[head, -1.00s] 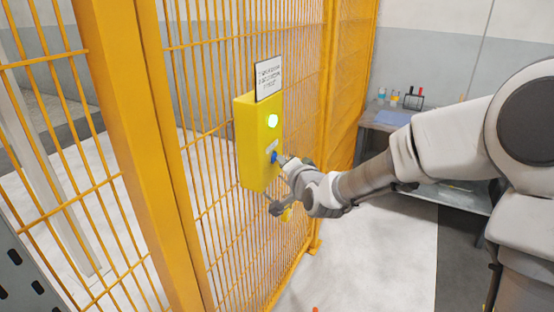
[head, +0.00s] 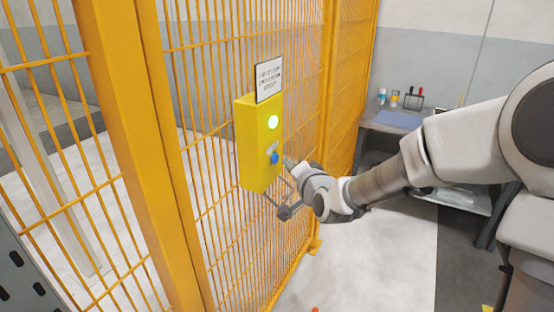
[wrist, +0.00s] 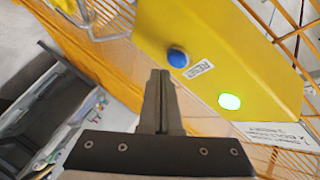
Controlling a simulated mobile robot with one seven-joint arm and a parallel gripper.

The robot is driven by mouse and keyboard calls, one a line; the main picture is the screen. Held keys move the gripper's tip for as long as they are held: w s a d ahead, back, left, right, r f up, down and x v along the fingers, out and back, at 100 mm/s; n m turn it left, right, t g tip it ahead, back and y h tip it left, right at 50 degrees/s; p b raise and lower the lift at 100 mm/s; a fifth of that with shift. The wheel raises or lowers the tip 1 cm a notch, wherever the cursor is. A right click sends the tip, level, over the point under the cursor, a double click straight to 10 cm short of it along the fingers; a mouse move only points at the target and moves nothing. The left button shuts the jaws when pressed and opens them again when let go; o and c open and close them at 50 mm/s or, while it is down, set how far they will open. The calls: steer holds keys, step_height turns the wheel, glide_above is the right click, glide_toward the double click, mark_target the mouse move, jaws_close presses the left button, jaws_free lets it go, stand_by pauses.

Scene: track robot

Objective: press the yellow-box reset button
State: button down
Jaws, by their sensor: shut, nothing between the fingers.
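The yellow box (head: 252,150) is mounted on the yellow mesh fence. Its blue reset button (head: 275,157) sits low on the front face, below a lit pale-green lamp (head: 272,122). In the wrist view the blue button (wrist: 177,58) stands beside a "RESET" label (wrist: 198,69), and the lamp (wrist: 229,101) glows green. My gripper (wrist: 160,74) is shut and empty. Its tip is close to the button in the wrist view, a little to its left and below, and no contact shows. In the head view the gripper (head: 286,166) is to the right of the box, with the button uncovered.
The yellow fence (head: 222,190) with thick posts runs along the left and behind the box. A white sign (head: 268,79) stands on top of the box. A workbench (head: 395,122) with small bottles and tools stands at the back right. The pale floor between is clear.

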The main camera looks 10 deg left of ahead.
steer(key=d, duration=0.1)
steer(key=s+d+p, duration=0.1)
steer(key=d, duration=0.2)
steer(key=shift+s+d+p, duration=0.3)
steer(key=shift+s+p, duration=0.05)
steer(key=shift+p, duration=0.05)
